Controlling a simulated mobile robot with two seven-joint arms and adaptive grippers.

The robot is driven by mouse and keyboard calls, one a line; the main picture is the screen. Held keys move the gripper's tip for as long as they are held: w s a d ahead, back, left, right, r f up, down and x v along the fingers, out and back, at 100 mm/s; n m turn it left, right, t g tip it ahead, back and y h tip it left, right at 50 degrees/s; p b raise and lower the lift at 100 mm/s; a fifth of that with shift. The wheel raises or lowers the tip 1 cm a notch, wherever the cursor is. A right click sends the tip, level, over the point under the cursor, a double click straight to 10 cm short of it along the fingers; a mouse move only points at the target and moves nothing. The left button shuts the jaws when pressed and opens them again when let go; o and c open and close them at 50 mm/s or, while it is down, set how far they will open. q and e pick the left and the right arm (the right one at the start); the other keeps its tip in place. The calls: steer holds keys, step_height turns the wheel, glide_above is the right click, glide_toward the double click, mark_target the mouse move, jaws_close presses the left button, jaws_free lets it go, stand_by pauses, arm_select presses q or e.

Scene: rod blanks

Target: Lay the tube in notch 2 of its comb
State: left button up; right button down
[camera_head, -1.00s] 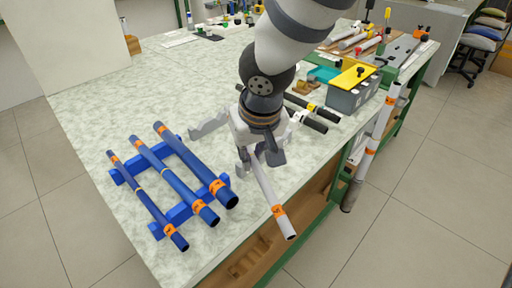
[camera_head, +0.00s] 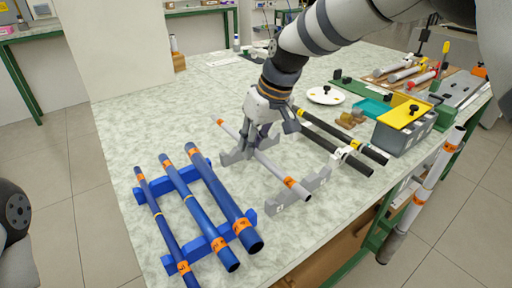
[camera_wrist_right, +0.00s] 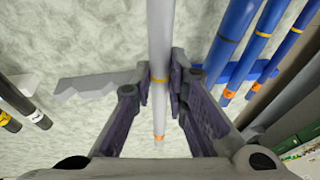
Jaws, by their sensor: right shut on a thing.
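The tube (camera_head: 268,163) is pale grey-white with orange bands near its ends. My right gripper (camera_head: 257,152) is shut around its middle, and the tube also shows between the fingers in the right wrist view (camera_wrist_right: 158,40). The grey comb has a near notched bar (camera_head: 318,186) and a far notched bar (camera_head: 232,157). In the head view the tube crosses both bars; I cannot tell whether it touches them or which notch it lines up with. One bar (camera_wrist_right: 95,86) shows left of the tube in the wrist view. My left gripper is not in view.
A blue rack (camera_head: 205,247) holding several blue tubes (camera_head: 180,185) stands to the left. Black tubes (camera_head: 345,135) lie right of the comb. A grey box with a yellow lid (camera_head: 405,110) and a white dish (camera_head: 325,96) are behind. The table edge is close in front.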

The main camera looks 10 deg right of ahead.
steer(key=shift+f, duration=2.95)
steer(key=shift+f+b, duration=0.35)
steer(key=shift+f, duration=0.35)
steer(key=c, duration=1.5)
jaws_free()
steer(key=v, duration=1.2)
steer(key=shift+d, duration=0.1)
